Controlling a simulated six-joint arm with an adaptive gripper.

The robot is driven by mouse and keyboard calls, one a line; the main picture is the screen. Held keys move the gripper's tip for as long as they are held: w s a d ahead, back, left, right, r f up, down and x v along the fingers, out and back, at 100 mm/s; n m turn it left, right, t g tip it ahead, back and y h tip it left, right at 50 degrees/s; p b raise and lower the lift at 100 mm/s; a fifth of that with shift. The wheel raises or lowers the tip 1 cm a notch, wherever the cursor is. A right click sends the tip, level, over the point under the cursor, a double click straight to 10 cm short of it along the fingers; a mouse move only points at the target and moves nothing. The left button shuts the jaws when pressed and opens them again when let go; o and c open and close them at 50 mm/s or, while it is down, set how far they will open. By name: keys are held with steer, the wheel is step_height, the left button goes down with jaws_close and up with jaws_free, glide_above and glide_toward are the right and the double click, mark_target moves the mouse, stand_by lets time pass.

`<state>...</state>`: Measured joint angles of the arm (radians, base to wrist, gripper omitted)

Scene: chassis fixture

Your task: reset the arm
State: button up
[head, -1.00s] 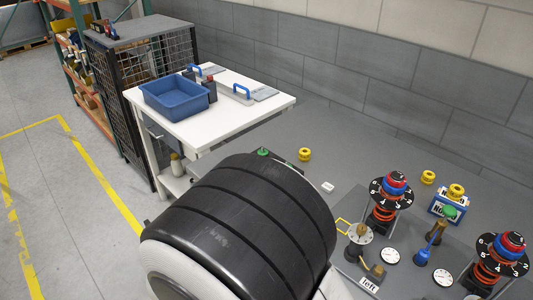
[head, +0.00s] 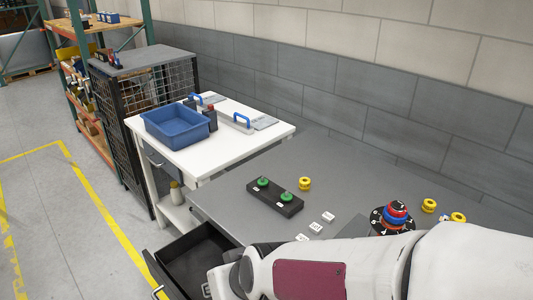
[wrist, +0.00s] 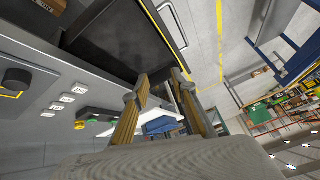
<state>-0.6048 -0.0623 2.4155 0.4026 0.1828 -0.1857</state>
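My gripper (wrist: 160,78) shows in the wrist view as two brownish fingers standing apart, with nothing between them. Through the gap I see the white side table (wrist: 172,140) and its blue bin (wrist: 160,126) in the distance. My gripper does not show in the head view. There my white arm, with a dark red panel, covers the lower right of the picture and hides part of the grey workbench (head: 262,228).
An open black drawer (head: 205,262) juts from the bench front beside my arm. The wire cage (head: 155,85) stands behind.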

steer(key=s+d+r+m+h, duration=0.1)
steer(key=s+d+r, duration=0.2)
steer(key=d, duration=0.5)
steer(key=s+d+r+m+h, duration=0.2)
steer(key=s+d, duration=0.3)
steer(key=d, duration=0.4)
steer(key=s+d+r+m+h, duration=0.1)
steer(key=s+d+r, duration=0.2)
steer(key=d, duration=0.6)
steer(key=shift+s+r+m+h, duration=0.4)
steer(key=shift+s, duration=0.25)
